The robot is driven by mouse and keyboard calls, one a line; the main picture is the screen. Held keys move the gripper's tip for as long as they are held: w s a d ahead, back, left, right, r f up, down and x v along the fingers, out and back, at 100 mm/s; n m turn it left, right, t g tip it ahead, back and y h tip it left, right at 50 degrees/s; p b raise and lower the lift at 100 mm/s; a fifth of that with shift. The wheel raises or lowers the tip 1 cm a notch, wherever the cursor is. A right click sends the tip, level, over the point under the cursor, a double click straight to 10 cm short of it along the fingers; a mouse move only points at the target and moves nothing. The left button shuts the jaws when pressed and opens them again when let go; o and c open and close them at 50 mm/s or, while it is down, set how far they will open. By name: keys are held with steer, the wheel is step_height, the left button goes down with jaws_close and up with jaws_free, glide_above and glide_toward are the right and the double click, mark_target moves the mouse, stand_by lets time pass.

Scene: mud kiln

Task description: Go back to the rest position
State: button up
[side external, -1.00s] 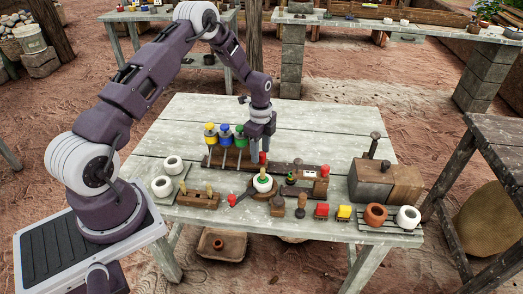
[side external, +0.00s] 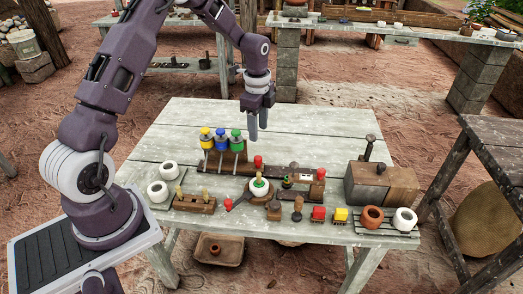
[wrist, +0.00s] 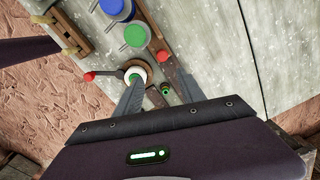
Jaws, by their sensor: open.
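My gripper (side external: 258,130) is open and empty, raised above the pale wooden table (side external: 190,119) and clear of everything on it. In the wrist view its two dark fingers (wrist: 160,98) stand apart over the table items. Below it in the side view is a dark wooden rail with a red knob (side external: 258,161). A white ring with a green-topped peg (side external: 259,187) sits on a round wooden base in front of that. The ring also shows in the wrist view (wrist: 135,74), near the left finger.
A rack holds yellow, blue and green capped pieces (side external: 221,142). A wooden block with a handle (side external: 381,184) stands at the right. The table's back part is clear.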

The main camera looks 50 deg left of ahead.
steer(key=s+d+r+n+t, duration=0.1)
steer(key=s+d+r+n, duration=0.3)
steer(key=r, duration=0.5)
steer(key=s+d+r+n+t, duration=0.1)
steer(key=s+d+r+n, duration=0.1)
steer(key=s+d+r, duration=0.45)
steer(key=s+d+r+n+t, duration=0.1)
steer(key=s+d+r+n, duration=0.1)
steer(key=s, duration=0.7)
steer(key=s+d+r+n+t, duration=0.2)
steer(key=s+d+r+n, duration=0.1)
steer(key=s, duration=0.6)
steer(key=shift+s+r+n, duration=0.3)
steer(key=shift+r+n, duration=0.15)
steer(key=shift+n, duration=0.55)
